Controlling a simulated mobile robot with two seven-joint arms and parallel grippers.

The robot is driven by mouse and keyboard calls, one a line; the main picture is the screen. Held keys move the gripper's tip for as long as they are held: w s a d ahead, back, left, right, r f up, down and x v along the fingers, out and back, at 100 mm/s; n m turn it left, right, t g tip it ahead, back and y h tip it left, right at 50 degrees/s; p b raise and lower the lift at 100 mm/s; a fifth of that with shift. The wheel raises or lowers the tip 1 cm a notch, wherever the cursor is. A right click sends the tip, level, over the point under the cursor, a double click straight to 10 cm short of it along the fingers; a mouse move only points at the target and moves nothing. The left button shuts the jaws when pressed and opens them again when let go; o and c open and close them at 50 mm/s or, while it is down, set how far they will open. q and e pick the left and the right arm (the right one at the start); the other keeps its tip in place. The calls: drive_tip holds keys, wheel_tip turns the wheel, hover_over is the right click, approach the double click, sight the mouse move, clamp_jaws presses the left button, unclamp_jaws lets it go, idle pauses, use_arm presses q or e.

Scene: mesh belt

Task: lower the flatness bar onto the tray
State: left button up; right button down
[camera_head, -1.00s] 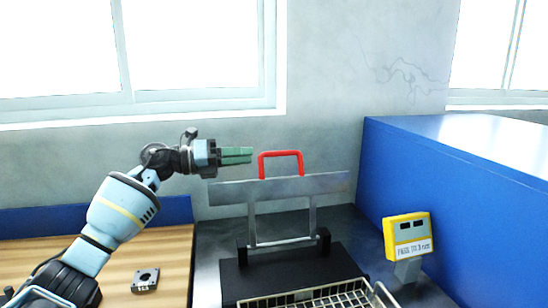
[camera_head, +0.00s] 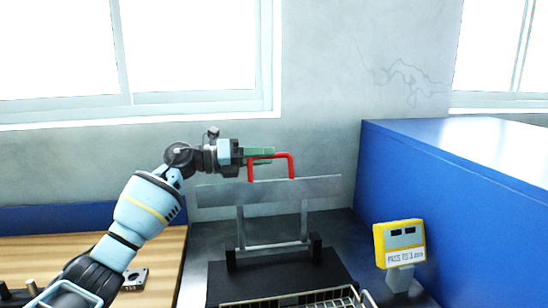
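The flatness bar (camera_head: 270,191) is a long grey metal plate with a red loop handle (camera_head: 292,166) on top. It stands upright, raised on two thin metal posts above a dark base. My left gripper (camera_head: 266,155) comes in from the left at handle height. Its green fingers overlap the left part of the handle, one finger higher in the picture than the other. They look parted, but contact with the handle cannot be told. The wire mesh tray (camera_head: 300,299) shows only its far edge at the bottom of the picture, in front of the base. My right gripper is out of view.
A yellow display box (camera_head: 399,236) on a grey stand is right of the base (camera_head: 275,274). A blue panel (camera_head: 450,200) closes off the right side. A metal block with a hole (camera_head: 135,279) lies on the wooden bench (camera_head: 165,250) at left. A wall stands behind.

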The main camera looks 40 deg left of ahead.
use_arm(q)
drive_tip(key=shift+w+d, duration=0.1)
drive_tip(key=shift+w, duration=0.05)
drive_tip(key=shift+s, duration=0.2)
drive_tip(key=shift+c, duration=0.5)
clamp_jaws()
drive_tip(key=s+d+f+m+b, duration=0.1)
drive_tip(key=s+d+m+b, duration=0.5)
drive_tip(key=s+d, duration=0.3)
drive_tip(key=shift+d+m, duration=0.5)
drive_tip(key=shift+d, duration=0.5)
drive_tip(key=shift+f, duration=0.1)
